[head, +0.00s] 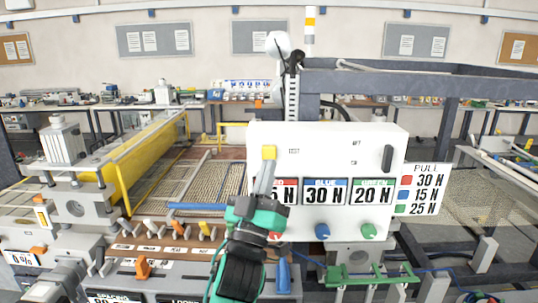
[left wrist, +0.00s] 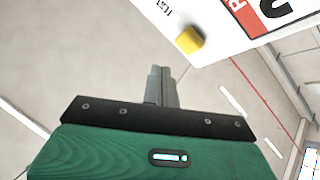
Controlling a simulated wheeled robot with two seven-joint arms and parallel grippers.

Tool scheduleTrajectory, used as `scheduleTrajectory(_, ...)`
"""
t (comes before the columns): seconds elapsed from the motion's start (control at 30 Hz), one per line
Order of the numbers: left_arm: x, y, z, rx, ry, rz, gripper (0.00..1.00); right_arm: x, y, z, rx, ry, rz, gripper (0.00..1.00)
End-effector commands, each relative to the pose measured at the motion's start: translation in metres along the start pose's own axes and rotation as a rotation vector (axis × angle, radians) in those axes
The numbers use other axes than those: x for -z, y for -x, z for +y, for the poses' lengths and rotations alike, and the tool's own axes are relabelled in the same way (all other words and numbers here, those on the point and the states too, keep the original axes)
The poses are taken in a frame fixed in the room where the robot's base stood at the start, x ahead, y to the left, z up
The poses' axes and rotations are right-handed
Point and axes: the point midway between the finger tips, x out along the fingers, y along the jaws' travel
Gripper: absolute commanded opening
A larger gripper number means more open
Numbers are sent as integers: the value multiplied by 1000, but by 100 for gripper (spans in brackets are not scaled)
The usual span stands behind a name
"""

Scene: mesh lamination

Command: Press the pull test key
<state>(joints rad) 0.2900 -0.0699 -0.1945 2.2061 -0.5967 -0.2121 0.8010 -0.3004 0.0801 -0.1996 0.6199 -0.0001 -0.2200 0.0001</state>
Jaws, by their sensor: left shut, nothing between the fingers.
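The yellow key (head: 268,152) sits at the upper left of the white control panel (head: 330,140), beside a small label that reads TEST. The key also shows in the left wrist view (left wrist: 190,39), on the panel's edge area. My left gripper (head: 265,172) is shut and empty, pointing up at the panel, with its tips just below the key in the head view. In the left wrist view the closed fingers (left wrist: 163,80) stand apart from the key, which is up and to the right. The gripper covers part of the red readout. My right gripper is out of view.
The panel has red, blue (head: 325,192) and green (head: 374,192) readouts, with coloured knobs below and a black switch (head: 387,158) at right. A PULL card (head: 423,188) hangs beside it. Orange-handled levers (head: 143,268) and a blue handle (head: 283,276) stand low in front.

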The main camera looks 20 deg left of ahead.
Motion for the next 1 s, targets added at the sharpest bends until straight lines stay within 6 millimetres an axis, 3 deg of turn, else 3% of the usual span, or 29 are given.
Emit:
scheduleTrajectory(0.3,-13,-18,-13,0,-1,0,0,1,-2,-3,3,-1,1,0)
scheduleTrajectory(1.0,-14,-19,-14,0,0,0,0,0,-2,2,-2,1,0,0)
